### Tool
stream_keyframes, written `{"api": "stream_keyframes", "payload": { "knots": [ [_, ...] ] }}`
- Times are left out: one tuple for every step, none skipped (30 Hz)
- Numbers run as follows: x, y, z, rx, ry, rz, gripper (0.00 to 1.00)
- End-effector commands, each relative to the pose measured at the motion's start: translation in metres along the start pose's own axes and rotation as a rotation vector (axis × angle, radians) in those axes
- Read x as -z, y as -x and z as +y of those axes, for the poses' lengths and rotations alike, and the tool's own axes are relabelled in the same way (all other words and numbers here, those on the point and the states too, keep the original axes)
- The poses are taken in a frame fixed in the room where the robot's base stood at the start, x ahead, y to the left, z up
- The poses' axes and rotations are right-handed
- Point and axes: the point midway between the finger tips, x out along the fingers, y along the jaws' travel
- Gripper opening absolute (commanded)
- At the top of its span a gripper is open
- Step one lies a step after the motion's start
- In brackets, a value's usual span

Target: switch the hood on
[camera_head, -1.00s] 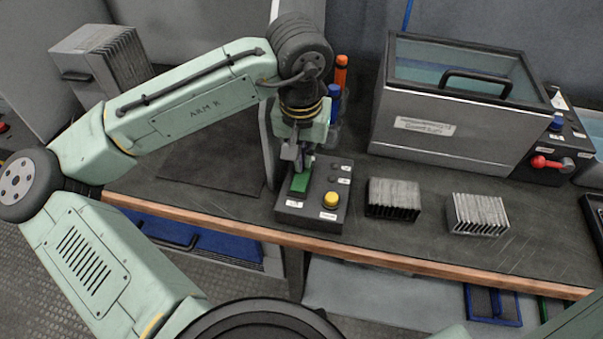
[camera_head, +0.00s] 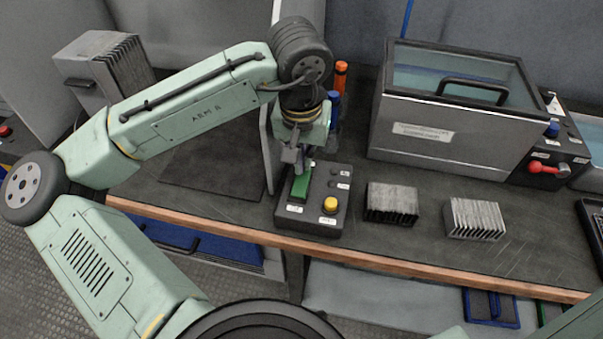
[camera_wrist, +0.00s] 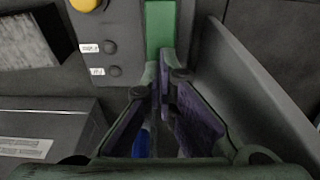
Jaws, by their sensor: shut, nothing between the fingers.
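A dark control box (camera_head: 335,180) stands near the bench's front edge. It has a long green rocker (camera_head: 300,187), a yellow button (camera_head: 329,205) and small dark knobs with white labels. The labels are too small to read for sure. My gripper (camera_head: 302,170) points down over the far end of the green rocker. In the wrist view, my gripper's fingertips (camera_wrist: 164,72) are together, empty, at the near end of the green rocker (camera_wrist: 160,25). I cannot tell whether they touch it. The fingers hide part of the rocker.
A grey upright panel (camera_wrist: 245,70) stands close beside my gripper. Two finned blocks (camera_head: 391,203) (camera_head: 474,219) lie right of the box. A lidded tank (camera_head: 440,125) stands behind them, with a red lever (camera_head: 548,167) at its right. Orange and blue bottles (camera_head: 341,78) stand behind my gripper.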

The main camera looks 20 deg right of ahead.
Motion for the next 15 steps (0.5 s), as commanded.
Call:
{"api": "stream_keyframes", "payload": {
  "knots": [
    [0.002, 0.009, 0.0, -0.001, 0.0, 0.0, 0.0],
    [0.002, 0.011, 0.0, -0.001, 0.0, 0.0, 0.0],
    [0.002, 0.014, 0.0, -0.001, 0.0, 0.0, 0.0],
    [0.003, 0.017, 0.0, -0.001, 0.0, 0.0, 0.0],
    [0.003, 0.019, 0.0, -0.001, 0.0, 0.0, 0.0],
    [0.003, 0.022, 0.0, -0.001, 0.0, -0.001, 0.0],
    [0.004, 0.025, 0.0, 0.0, 0.0, -0.001, 0.0],
    [0.004, 0.027, 0.0, 0.0, 0.0, -0.001, 0.0],
    [0.005, 0.03, 0.0, 0.0, 0.0, -0.001, 0.0],
    [0.005, 0.033, 0.0, 0.0, 0.0, -0.001, 0.0],
    [0.005, 0.035, 0.0, 0.0, 0.0, 0.0, 0.0],
    [0.006, 0.038, 0.0, 0.0, 0.0, 0.0, 0.0],
    [0.006, 0.041, 0.0, -0.001, 0.0, 0.0, 0.0],
    [0.007, 0.043, 0.0, -0.001, 0.0, 0.0, 0.0],
    [0.007, 0.046, 0.0, -0.001, 0.0, 0.0, 0.0]
  ]
}}
